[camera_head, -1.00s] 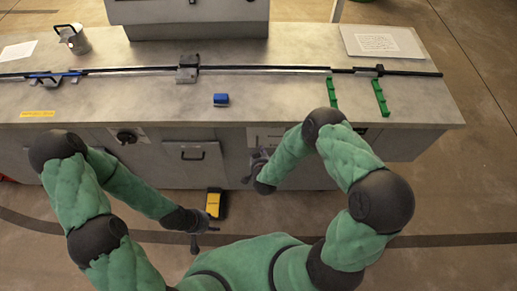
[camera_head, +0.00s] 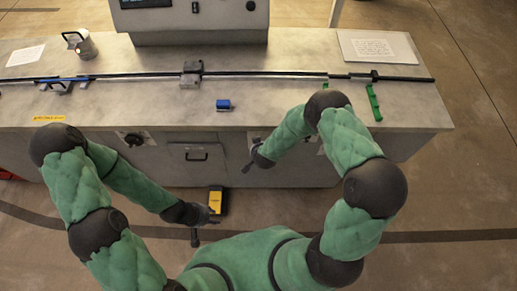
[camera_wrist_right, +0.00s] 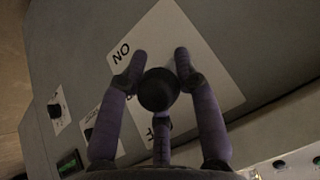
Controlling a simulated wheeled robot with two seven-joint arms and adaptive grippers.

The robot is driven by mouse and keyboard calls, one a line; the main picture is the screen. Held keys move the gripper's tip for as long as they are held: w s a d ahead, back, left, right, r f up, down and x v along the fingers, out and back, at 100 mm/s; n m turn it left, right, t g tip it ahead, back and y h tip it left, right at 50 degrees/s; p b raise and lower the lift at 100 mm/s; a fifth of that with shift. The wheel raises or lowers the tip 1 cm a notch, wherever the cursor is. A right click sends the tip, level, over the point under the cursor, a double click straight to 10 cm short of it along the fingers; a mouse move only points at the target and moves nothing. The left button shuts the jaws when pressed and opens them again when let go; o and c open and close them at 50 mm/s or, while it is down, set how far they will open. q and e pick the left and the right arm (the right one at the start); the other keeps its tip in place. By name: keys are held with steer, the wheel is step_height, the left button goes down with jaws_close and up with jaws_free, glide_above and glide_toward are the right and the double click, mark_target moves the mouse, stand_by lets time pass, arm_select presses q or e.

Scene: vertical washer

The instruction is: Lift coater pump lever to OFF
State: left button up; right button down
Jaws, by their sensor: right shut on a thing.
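The coater pump lever shows in the right wrist view as a dark round knob (camera_wrist_right: 159,89) in front of a white label (camera_wrist_right: 205,75). The label reads ON at its upper left, and partly hidden letters ending in F show below the knob. My right gripper (camera_wrist_right: 157,62) has a finger on each side of the knob and is shut on it. In the head view my right gripper (camera_head: 250,163) is small and dark at the bench front, and the lever cannot be made out there. My left gripper (camera_head: 203,228) hangs low, empty, its fingers apart, away from the bench front.
The grey bench (camera_head: 300,105) spans the view, with a long rail, a blue block (camera_head: 223,104) and green pieces on top. A yellow device (camera_head: 215,199) lies near my left gripper.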

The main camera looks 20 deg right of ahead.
steer(key=shift+w+d+r, duration=0.1)
steer(key=shift+w+r, duration=0.2)
steer(key=shift+w, duration=0.05)
steer(key=c, duration=1)
jaws_free()
steer(key=shift+c, duration=0.2)
steer(key=shift+s+f, duration=0.1)
steer(key=shift+s, duration=0.05)
steer(key=shift+s, duration=0.1)
steer(key=v, duration=1.2)
